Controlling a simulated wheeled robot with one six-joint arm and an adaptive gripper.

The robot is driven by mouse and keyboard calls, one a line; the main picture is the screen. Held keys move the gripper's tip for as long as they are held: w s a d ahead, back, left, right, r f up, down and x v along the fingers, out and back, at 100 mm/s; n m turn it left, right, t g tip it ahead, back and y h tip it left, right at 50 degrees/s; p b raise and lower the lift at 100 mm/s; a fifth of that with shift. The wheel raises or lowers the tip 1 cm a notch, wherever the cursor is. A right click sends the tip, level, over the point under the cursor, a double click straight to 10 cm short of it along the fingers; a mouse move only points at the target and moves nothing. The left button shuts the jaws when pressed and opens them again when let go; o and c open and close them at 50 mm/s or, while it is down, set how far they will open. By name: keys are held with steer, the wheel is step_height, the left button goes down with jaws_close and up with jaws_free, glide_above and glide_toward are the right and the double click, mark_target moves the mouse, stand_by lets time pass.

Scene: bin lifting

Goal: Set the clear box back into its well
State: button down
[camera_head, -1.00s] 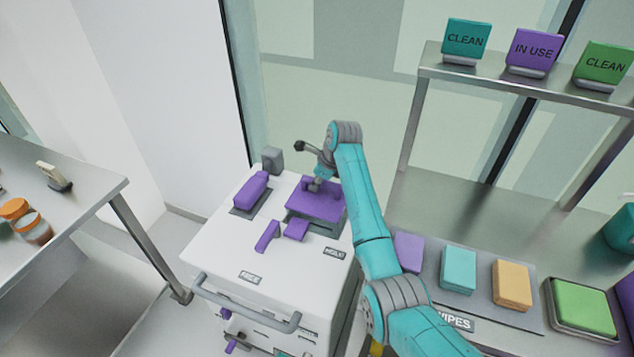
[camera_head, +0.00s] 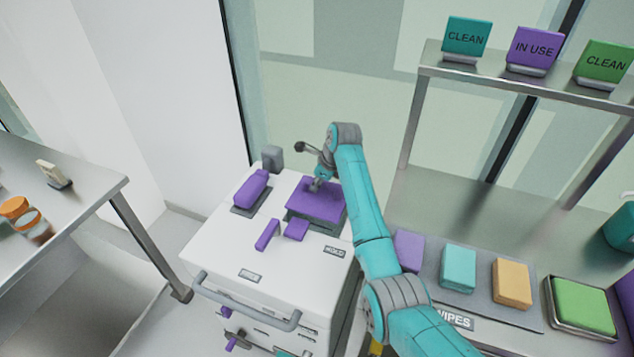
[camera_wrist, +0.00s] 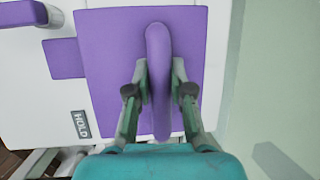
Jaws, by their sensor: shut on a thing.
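I cannot make out a clear box in either view. A flat purple lid (camera_head: 316,203) sits on the white cart top over a dark-edged well. In the wrist view the purple lid (camera_wrist: 105,60) fills the middle, with a raised purple bar handle (camera_wrist: 159,45) along it. My gripper (camera_wrist: 160,75) has one finger on each side of the handle and is shut on it. In the head view my gripper (camera_head: 319,183) is small and partly hidden by my wrist. What lies under the lid is hidden.
The white cart top (camera_head: 220,245) also bears a purple bottle-like object (camera_head: 252,189), a purple upright block (camera_head: 267,235) and a purple pad (camera_head: 296,229). A shelf with coloured wipes (camera_head: 459,268) stands to the right. A steel table (camera_head: 85,200) stands at left.

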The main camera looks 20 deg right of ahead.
steer(key=c, duration=1)
jaws_free()
steer(key=shift+o, duration=0.2)
